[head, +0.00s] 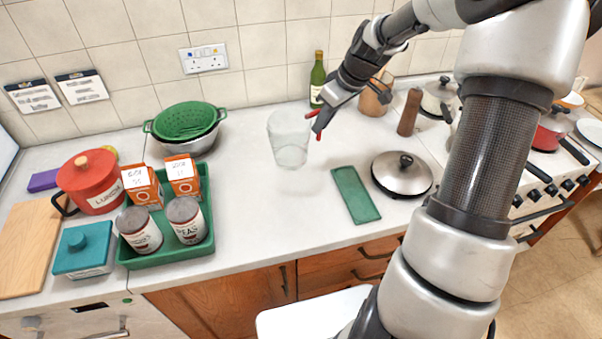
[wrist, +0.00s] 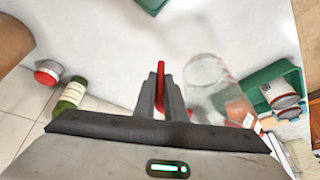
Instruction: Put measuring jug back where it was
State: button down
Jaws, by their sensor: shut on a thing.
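The measuring jug (head: 289,140) is clear, with a red handle on its right side. It stands upright over the middle of the worktop; I cannot tell whether its base touches the surface. My gripper (head: 320,122) is at the jug's right side, shut on the red handle. In the wrist view the red handle (wrist: 160,88) is pinched between the two fingers of my gripper (wrist: 160,98). The clear jug body (wrist: 205,80) is just right of the fingers there, partly hidden low down by my gripper.
A green mat (head: 356,195) and a lidded pan (head: 402,174) lie to the right. A green bottle (head: 317,80) stands behind. A colander (head: 185,121) and a green tray (head: 172,255) with cans and cartons are left. The worktop (head: 275,207) in front of the jug is clear.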

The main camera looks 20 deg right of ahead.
jog(key=shift+f, duration=4.6)
jog(key=c, duration=1.8)
grip_release()
jog(key=shift+d+r, duration=0.1)
jog(key=shift+r, duration=0.25)
jog(key=v, duration=1.1)
jog(key=shift+s+r, duration=0.15)
jog(key=shift+r, duration=0.15)
